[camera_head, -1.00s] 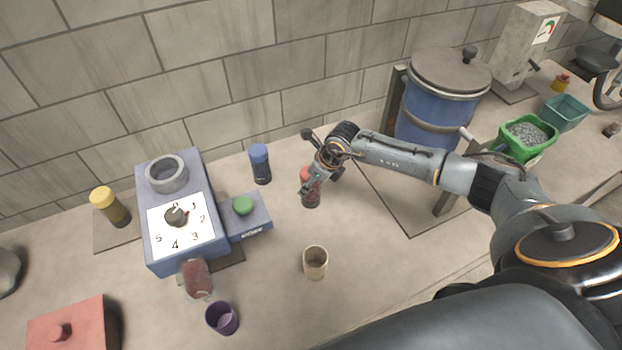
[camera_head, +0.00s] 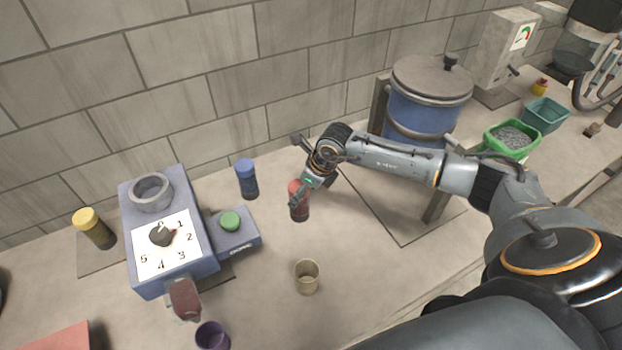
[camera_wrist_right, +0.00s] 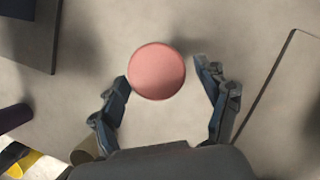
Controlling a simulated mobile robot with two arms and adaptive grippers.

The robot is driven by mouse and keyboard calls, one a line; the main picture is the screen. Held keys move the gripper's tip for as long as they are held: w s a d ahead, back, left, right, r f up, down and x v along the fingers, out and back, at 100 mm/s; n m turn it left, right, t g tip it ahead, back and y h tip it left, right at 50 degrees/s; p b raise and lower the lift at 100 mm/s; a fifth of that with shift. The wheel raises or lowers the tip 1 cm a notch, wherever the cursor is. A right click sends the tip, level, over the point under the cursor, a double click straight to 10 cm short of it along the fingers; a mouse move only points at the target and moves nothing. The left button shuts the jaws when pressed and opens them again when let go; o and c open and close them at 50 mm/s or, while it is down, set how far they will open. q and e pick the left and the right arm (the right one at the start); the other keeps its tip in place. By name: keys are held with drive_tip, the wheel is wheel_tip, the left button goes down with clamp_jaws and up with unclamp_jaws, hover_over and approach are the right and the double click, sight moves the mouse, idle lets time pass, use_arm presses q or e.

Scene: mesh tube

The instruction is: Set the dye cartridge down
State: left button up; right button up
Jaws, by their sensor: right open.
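The red dye cartridge (camera_head: 299,205) stands upright on the bench in the head view. Its round red top (camera_wrist_right: 157,71) shows in the right wrist view. My right gripper (camera_head: 304,188) is just above and beside its top in the head view. In the wrist view the right gripper's fingers (camera_wrist_right: 162,72) are spread on either side of the top, with a visible gap at the right finger; the left finger looks very close to it. My left gripper is in neither view.
A blue-capped cartridge (camera_head: 247,180) and a yellow-capped one (camera_head: 93,229) stand near the dial machine (camera_head: 185,265) with its green button (camera_head: 230,221). A beige cup (camera_head: 307,277) and a purple cup (camera_head: 212,337) stand in front. A blue lidded drum (camera_head: 425,115) is behind my right arm.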

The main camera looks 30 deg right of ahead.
drive_tip(key=b+v, duration=0.2)
drive_tip(key=v, duration=0.7)
drive_tip(key=shift+f, duration=0.1)
